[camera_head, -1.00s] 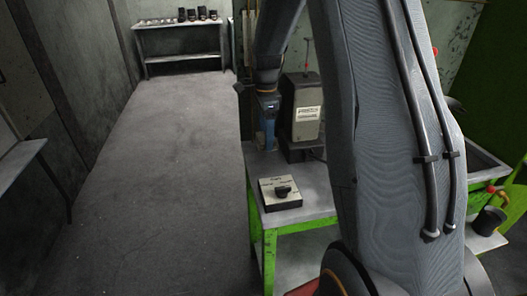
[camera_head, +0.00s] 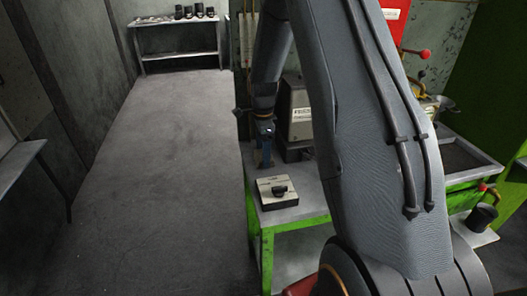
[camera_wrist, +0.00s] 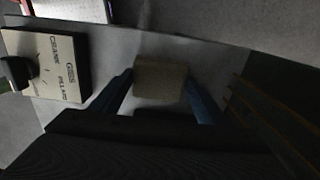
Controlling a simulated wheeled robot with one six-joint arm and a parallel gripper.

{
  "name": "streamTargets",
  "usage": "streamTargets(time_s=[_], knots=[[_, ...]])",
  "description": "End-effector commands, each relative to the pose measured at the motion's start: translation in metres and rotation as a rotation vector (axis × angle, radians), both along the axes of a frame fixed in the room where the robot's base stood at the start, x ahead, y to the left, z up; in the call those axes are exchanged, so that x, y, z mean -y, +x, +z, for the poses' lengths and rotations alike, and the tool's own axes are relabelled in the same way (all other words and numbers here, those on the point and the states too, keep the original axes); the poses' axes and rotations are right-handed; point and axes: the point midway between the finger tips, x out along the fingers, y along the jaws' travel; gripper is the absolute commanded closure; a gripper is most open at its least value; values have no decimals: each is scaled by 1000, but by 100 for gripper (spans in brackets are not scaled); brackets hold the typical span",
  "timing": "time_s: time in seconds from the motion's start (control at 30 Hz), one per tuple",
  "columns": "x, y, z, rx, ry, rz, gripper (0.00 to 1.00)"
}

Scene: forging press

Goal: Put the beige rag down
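The beige rag (camera_wrist: 160,80) shows in the wrist view as a small block-like bundle. It sits between the two blue fingers of my gripper (camera_wrist: 160,88), with a fingertip against each side. My gripper is shut on it. In the head view, my gripper (camera_head: 265,155) points down at the left end of the green-framed table (camera_head: 308,206), close above its grey top. The rag cannot be made out in the head view. I cannot tell whether its underside touches the table top.
A switch box (camera_head: 278,192) with a black knob stands on the table in front of my gripper. A grey machine housing (camera_head: 297,108) stands close behind and to the right. Open floor (camera_head: 160,170) lies left of the table. A shelf (camera_head: 178,45) with dark cups stands at the back.

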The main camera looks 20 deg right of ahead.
Motion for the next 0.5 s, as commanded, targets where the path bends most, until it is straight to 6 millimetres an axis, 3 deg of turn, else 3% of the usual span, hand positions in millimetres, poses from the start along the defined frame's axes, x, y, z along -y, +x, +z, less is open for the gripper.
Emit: streamTargets(time_s=[0.03,0.1,0.5], knots=[[0,0,0,0,0,0,25],[0,0,0,0,0,0,13],[0,1,6,2,0,0,13]])
